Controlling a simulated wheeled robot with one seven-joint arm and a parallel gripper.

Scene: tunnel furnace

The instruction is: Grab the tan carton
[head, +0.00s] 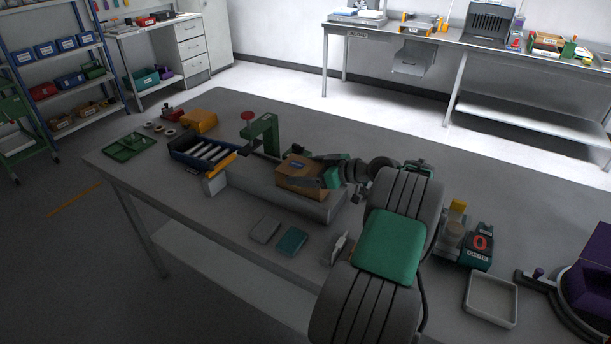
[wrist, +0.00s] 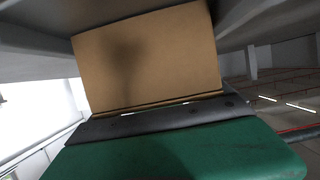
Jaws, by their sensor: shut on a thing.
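The tan carton (head: 297,180) is a box with a dark patch on top, at the right part of the long grey block (head: 270,190) on the table. My gripper (head: 324,172) reaches it from the right and is shut on it. In the wrist view the carton (wrist: 150,62) fills the upper middle as a plain tan face between grey parts at left and right. Whether the carton's underside touches the block cannot be told.
A green post (head: 267,135) stands just left of the carton. A blue roller tray (head: 205,152) and an orange item (head: 199,121) lie farther left. Grey and teal pads (head: 291,241) lie in front. A pale square tray (head: 491,298) is at the right.

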